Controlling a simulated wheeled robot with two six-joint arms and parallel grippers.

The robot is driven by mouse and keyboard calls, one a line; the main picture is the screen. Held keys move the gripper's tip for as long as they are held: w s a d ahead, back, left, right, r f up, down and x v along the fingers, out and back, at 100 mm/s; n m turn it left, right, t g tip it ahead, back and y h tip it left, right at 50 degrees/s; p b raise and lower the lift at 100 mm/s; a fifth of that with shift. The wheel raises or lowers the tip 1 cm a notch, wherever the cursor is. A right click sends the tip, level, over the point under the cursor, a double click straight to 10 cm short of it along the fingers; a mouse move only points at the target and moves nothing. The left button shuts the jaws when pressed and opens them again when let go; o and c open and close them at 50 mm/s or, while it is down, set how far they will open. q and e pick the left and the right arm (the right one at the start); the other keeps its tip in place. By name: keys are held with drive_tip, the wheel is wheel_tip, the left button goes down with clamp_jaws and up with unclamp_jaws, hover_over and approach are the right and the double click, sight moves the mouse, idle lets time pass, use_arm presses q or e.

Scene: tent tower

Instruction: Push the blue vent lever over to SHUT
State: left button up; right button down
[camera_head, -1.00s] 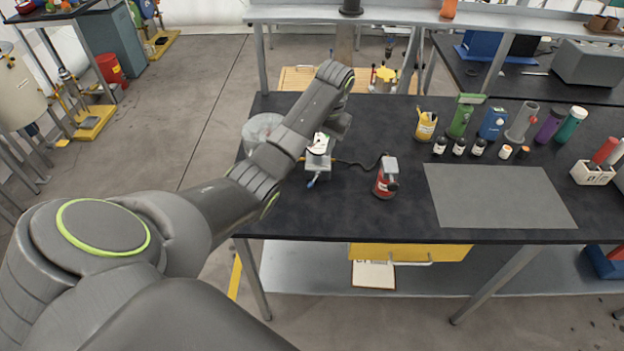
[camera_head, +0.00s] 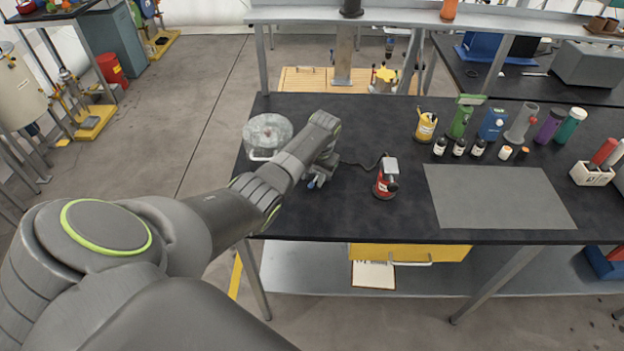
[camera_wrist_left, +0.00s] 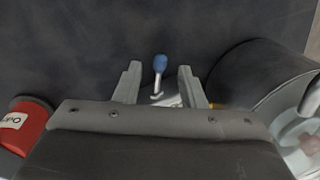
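The blue vent lever (camera_wrist_left: 160,64) shows in the left wrist view with its blue knob between my two finger tips; a pale metal stem runs from it towards the gripper. My left gripper (camera_wrist_left: 158,72) is open, with a gap on both sides of the lever. In the head view the lever's blue end (camera_head: 312,183) shows just below my left gripper (camera_head: 322,175), whose fingers are hard to make out there. The unit carrying the lever is mostly hidden under my gripper. I cannot read any SHUT mark. My right gripper is in neither view.
A round clear vessel (camera_head: 267,133) stands left of my wrist. A red device (camera_head: 386,180) stands to the right, with a dark cable. A grey mat (camera_head: 497,196) lies farther right, with bottles behind it. Black tabletop (camera_head: 340,215) in front is clear.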

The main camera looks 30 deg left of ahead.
sight(314, 181)
use_arm(q)
drive_tip(key=shift+a+f, duration=0.2)
drive_tip(key=shift+f, duration=0.95)
